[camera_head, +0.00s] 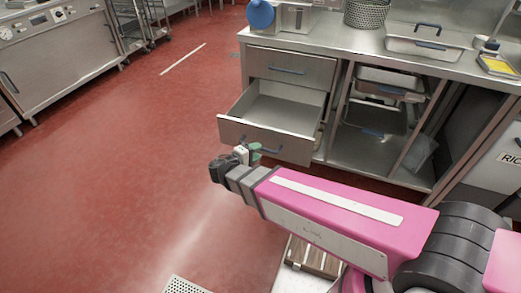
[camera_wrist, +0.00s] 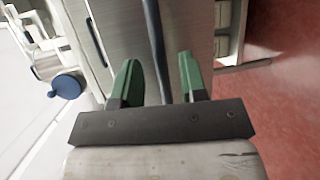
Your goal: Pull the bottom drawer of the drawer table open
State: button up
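The drawer table's bottom drawer (camera_head: 290,112) is pulled partly out, and its empty inside shows in the head view. Its front (camera_head: 285,146) carries a dark blue bar handle (camera_head: 274,149). The closed top drawer (camera_head: 300,68) is above it. My gripper (camera_head: 255,150) is at the left part of the bottom drawer's front, by the handle. In the wrist view my gripper (camera_wrist: 161,80) has its two green fingers apart. A dark bar that looks like the handle (camera_wrist: 154,40) runs between them, with a gap visible on each side.
Open shelves with trays (camera_head: 375,115) are right of the drawers. The counter (camera_head: 345,45) above holds a blue round object (camera_head: 261,13), a perforated pot (camera_head: 366,12) and a lidded pan (camera_head: 425,46). The red floor (camera_head: 120,150) left of the drawer is clear.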

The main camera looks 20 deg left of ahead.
jog(key=v, duration=0.7)
jog(key=shift+s, duration=0.1)
dwell(0.4)
